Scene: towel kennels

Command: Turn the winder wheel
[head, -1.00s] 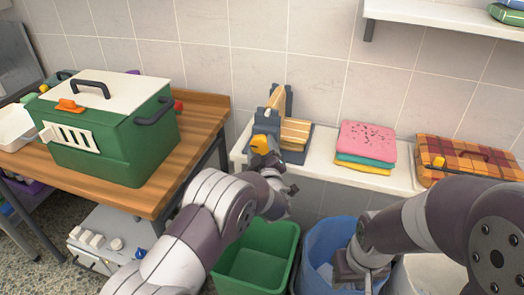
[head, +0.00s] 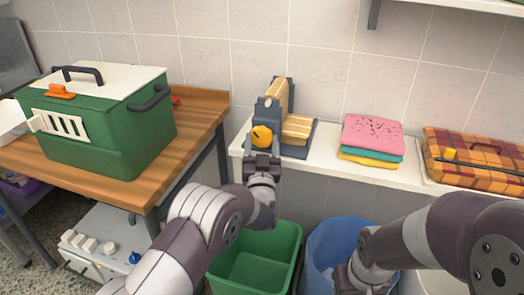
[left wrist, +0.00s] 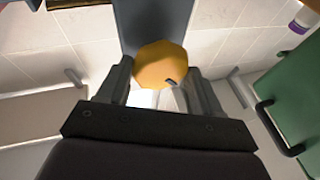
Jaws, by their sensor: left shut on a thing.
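The winder (head: 272,112) is a blue-grey stand with yellow, wood-like pieces, on the white ledge. Its orange-yellow wheel (head: 261,136) faces me on the front of the stand. My left gripper (head: 262,152) is at the wheel, with its fingers around it. In the left wrist view the wheel (left wrist: 160,65) sits between the two fingers of the left gripper (left wrist: 160,88), and a small dark mark shows on its face. My right gripper (head: 358,280) is low over the blue bin, and its fingers are not clear.
A green carrier (head: 105,125) with a white lid stands on the wooden table (head: 195,135) at left. Folded towels (head: 371,138) and a plaid case (head: 475,160) lie on the ledge (head: 330,166). A green bin (head: 255,270) and a blue bin (head: 330,245) stand below.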

